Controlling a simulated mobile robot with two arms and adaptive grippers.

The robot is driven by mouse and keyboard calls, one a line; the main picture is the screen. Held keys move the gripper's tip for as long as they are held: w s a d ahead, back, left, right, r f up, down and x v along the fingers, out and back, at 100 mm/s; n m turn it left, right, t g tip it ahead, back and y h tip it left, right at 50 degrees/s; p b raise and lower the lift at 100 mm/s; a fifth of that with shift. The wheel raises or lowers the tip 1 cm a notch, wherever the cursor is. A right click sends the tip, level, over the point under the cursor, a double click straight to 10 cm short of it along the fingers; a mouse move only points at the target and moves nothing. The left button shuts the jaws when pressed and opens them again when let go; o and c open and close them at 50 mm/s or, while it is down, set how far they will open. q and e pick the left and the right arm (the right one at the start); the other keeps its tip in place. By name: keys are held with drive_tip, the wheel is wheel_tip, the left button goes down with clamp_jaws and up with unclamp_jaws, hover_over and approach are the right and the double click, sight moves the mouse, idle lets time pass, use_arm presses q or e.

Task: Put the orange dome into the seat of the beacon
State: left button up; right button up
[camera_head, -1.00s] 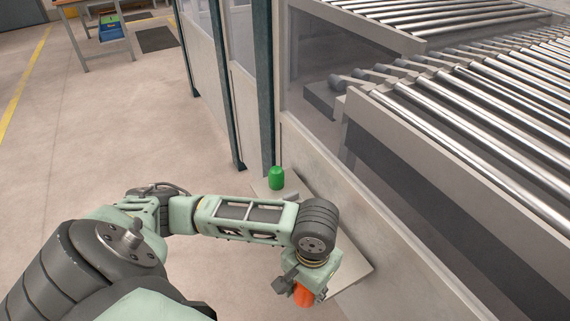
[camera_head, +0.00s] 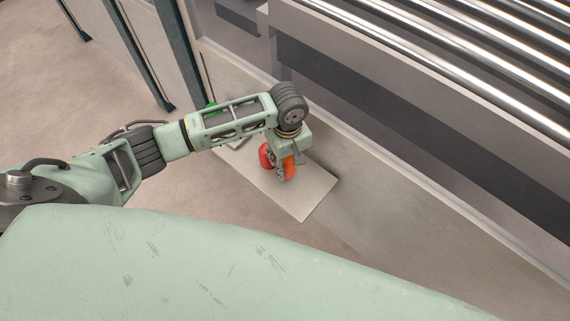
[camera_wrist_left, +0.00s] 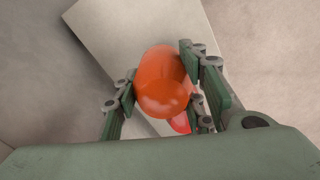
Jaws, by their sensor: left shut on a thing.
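The orange dome (camera_head: 289,170) is held by my left gripper (camera_head: 282,165) above or beside a pale shelf plate (camera_head: 306,200). In the left wrist view, the orange dome (camera_wrist_left: 160,80) sits between the two fingers of the gripper (camera_wrist_left: 162,92), which are shut on it. A red dome-like piece (camera_head: 266,156) stands just left of the orange dome, and it also shows partly behind it in the wrist view (camera_wrist_left: 181,123). A green piece (camera_head: 212,106) is mostly hidden behind my left arm. I cannot make out the beacon's seat. My right gripper is not in view.
The plate juts from a grey machine wall (camera_head: 370,190). A roller conveyor (camera_head: 430,50) runs above it at the upper right. Dark posts (camera_head: 176,45) stand at the back. The plate's near end is bare, with open floor (camera_head: 190,185) to its left.

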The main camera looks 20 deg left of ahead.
sight(287, 167)
use_arm(q)
drive_tip(key=shift+f, duration=1.85)
drive_tip(key=o, duration=1.1)
